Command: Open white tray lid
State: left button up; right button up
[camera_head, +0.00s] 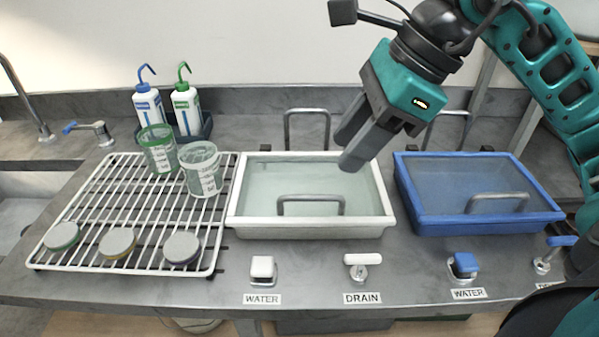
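The white tray (382,226) stands in the middle of the grey counter. A pale see-through lid (270,180) appears to lie flat over it, with a grey metal bar handle (310,199) near its front edge. My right gripper (348,153) hangs over the right rear part of the white tray, fingers pointing down and left. Its tips are behind and to the right of the handle and apart from it. The two fingers overlap in this view, so their gap is unclear; nothing shows between them. My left gripper is out of view.
A blue tray (412,222) with its own handle stands to the right. A white wire rack (150,262) at left carries two beakers and several round discs. Taps (262,268) line the front edge. Two wash bottles (187,107) stand behind the rack.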

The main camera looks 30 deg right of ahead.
jog(key=d+h, duration=0.1)
jog(key=d, duration=0.1)
jog(key=b, duration=0.1)
send_near(313, 196)
jog(key=shift+t, duration=0.3)
jog(key=x, duration=0.7)
jog(key=shift+s+a+f, duration=0.1)
jog(key=shift+a+f, duration=0.05)
jog(key=shift+f, duration=0.25)
jog(key=shift+c, duration=0.5)
grip_shut()
